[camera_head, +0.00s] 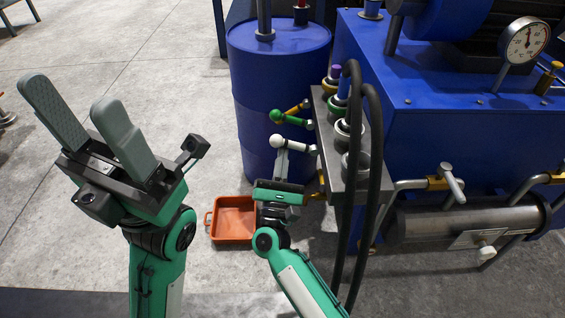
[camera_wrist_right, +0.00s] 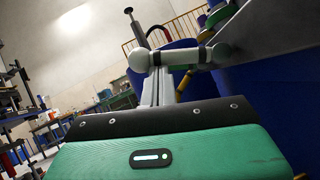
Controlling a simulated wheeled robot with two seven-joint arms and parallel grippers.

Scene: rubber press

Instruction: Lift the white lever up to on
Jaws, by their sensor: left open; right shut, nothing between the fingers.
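The white lever (camera_head: 277,141) with a round knob sticks out to the left from the valve panel, below the green lever. In the right wrist view the white lever (camera_wrist_right: 185,56) lies across just beyond my fingers. My right gripper (camera_head: 281,160) is shut and points up, its fingertips just under or against the white lever; I cannot tell if they touch. The fingers (camera_wrist_right: 158,88) show edge-on in the right wrist view. My left gripper (camera_head: 82,112) is open and empty, at the left, away from the panel.
A blue barrel (camera_head: 275,75) stands behind. Black hoses (camera_head: 375,190) hang right of my right arm. An orange tray (camera_head: 233,220) lies on the floor.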

